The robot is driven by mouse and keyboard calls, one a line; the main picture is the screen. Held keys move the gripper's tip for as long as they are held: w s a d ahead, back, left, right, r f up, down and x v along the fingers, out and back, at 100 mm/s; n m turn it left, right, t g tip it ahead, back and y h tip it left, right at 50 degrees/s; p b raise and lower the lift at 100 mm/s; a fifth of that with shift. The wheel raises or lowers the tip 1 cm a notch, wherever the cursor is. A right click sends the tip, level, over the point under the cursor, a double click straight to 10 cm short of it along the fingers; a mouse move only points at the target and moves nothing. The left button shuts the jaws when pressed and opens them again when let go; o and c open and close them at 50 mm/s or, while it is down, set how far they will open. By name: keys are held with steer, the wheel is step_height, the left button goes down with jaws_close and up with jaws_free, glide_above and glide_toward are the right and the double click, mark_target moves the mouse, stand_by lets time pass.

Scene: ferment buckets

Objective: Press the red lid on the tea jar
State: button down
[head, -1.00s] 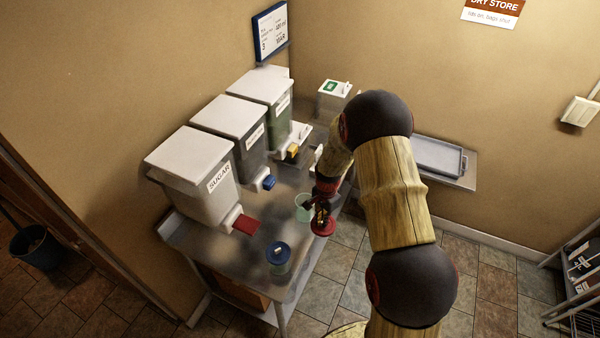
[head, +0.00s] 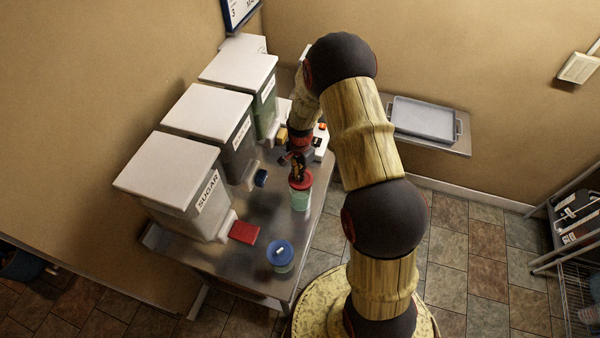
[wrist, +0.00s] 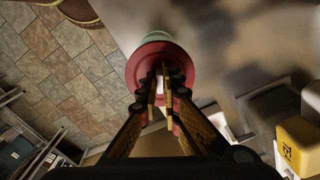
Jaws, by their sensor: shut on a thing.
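The red lid (head: 300,181) is at the top of a pale green jar (head: 300,201) on the metal table. I cannot tell whether it is fully seated. My gripper (head: 298,173) is above the jar and shut on the lid's small knob. In the wrist view the red lid (wrist: 150,62) is between and beyond my fingertips (wrist: 160,90). A strip of the green jar (wrist: 152,30) shows past the lid's edge, and the lid hides the jar's mouth.
A jar with a blue lid (head: 280,251) stands nearer the front of the metal table (head: 262,286). White bins, one marked SUGAR (head: 180,180), line the wall with coloured spouts, including a red one (head: 244,232). A grey tray (head: 424,117) lies on a shelf behind.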

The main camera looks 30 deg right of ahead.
mark_target(300, 183)
steer(key=shift+s+f+b, duration=0.3)
steer(key=shift+s+f, duration=0.05)
steer(key=shift+f, duration=0.35)
steer(key=shift+w+f+b, duration=0.15)
steer(key=shift+f+b, duration=1)
steer(key=shift+f, duration=0.7)
steer(key=shift+a+r, duration=0.1)
steer(key=shift+f+b, duration=0.2)
steer(key=shift+b, duration=0.65)
stand_by(0.5)
stand_by(0.3)
steer(key=c, duration=2)
jaws_free()
steer(key=o, duration=0.4)
steer(key=shift+o, duration=0.9)
